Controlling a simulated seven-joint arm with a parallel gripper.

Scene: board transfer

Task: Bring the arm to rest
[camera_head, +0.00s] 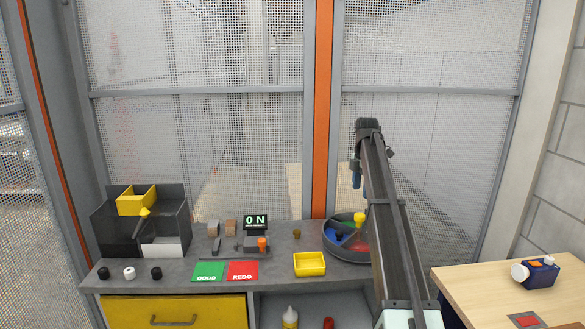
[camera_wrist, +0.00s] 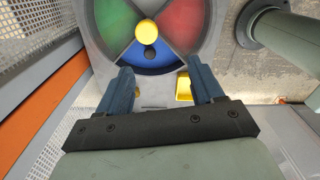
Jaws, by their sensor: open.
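My gripper (camera_wrist: 160,85) is open, its two blue fingers spread apart with nothing between them in the wrist view. In the head view, my arm reaches up and away on the right, with the gripper (camera_head: 356,173) hanging above the right end of the grey bench. A round tray (camera_head: 328,249) with green, blue and red sectors lies below it. A yellow knob (camera_wrist: 147,31) stands at the tray's middle and also shows in the head view (camera_head: 359,218). The gripper appears apart from the tray.
The bench (camera_head: 285,272) holds a yellow bin (camera_head: 310,264), green (camera_head: 208,271) and red (camera_head: 243,271) cards, a small display (camera_head: 256,222) and a dark organiser (camera_head: 172,206). A mesh fence (camera_head: 200,140) stands behind. A wooden table (camera_head: 480,285) at right carries a blue device (camera_head: 541,273).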

